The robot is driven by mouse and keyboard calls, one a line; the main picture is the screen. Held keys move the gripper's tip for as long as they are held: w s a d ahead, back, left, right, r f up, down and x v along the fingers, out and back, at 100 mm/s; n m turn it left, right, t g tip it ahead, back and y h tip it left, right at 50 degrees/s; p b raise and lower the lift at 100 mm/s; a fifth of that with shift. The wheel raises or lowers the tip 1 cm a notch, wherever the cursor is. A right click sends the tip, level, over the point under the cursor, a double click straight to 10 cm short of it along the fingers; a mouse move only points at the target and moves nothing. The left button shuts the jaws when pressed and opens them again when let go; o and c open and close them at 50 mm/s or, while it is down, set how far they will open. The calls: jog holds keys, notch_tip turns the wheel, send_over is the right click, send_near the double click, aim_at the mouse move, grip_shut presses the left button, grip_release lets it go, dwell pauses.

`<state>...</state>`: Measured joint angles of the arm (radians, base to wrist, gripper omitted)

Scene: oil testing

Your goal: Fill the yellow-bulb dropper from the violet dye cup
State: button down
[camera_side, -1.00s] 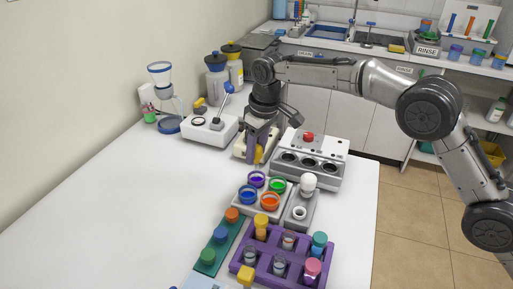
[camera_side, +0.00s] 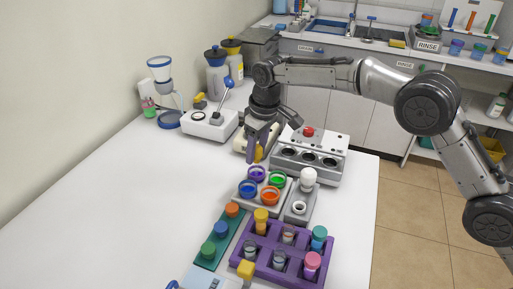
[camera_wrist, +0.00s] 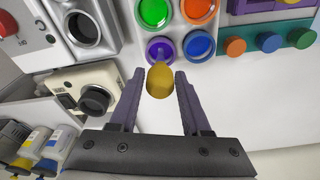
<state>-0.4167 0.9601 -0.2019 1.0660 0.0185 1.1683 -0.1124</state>
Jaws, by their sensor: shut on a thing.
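My gripper (camera_wrist: 160,95) is shut on the yellow-bulb dropper (camera_wrist: 160,80), with one finger on each side of its bulb. In the side view the yellow bulb (camera_side: 258,153) shows between the fingers, right above the violet dye cup (camera_side: 257,173). In the wrist view the violet dye cup (camera_wrist: 161,49) lies just beyond the bulb, and the dropper's tip overlaps the cup's opening. I cannot tell how deep the tip sits or whether dye is inside it.
Blue (camera_side: 248,189), orange (camera_side: 270,196) and green (camera_side: 277,179) cups share the tray. A grey three-well machine (camera_side: 309,162) stands to the right. A purple rack (camera_side: 268,262) and a green rack (camera_side: 208,250) are in front. The table's left side is clear.

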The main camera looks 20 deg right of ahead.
jog(key=shift+f, duration=0.6)
dwell(0.7)
jog(key=c, duration=0.9)
grip_release()
jog(key=shift+r, duration=0.15)
jog(key=shift+r, duration=2.7)
